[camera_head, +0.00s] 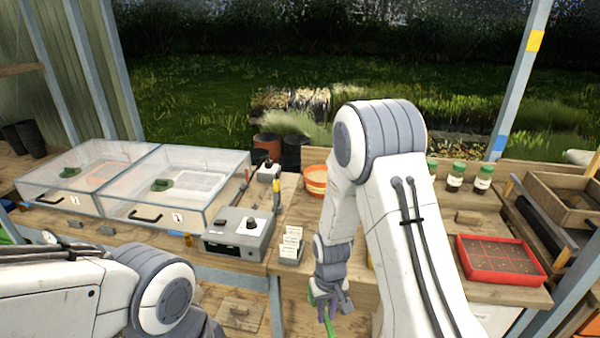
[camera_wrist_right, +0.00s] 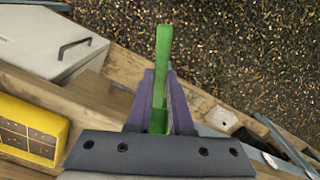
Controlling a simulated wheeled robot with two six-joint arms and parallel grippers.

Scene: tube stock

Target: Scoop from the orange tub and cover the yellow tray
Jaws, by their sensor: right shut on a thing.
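The orange tub (camera_head: 316,182) stands on the bench left of my right arm, which hides part of it. My right gripper (camera_head: 328,300) points down near the bench's front edge, away from the tub. It is shut on a green tool (camera_wrist_right: 163,55), which shows only as a narrow bar between the fingers; I cannot tell what its far end holds. The yellow tray (camera_wrist_right: 32,128), with several cells, lies at the left in the right wrist view. In the head view my right arm hides nearly all of it. My left arm shows at lower left, its gripper out of view.
A red tray (camera_head: 500,258) of dark soil lies right of my right arm. Several green-lidded jars (camera_head: 455,178) stand behind it. A grey control box (camera_head: 240,232) and clear-lidded bins (camera_head: 180,185) fill the left side. A small card holder (camera_head: 290,246) stands near my right gripper.

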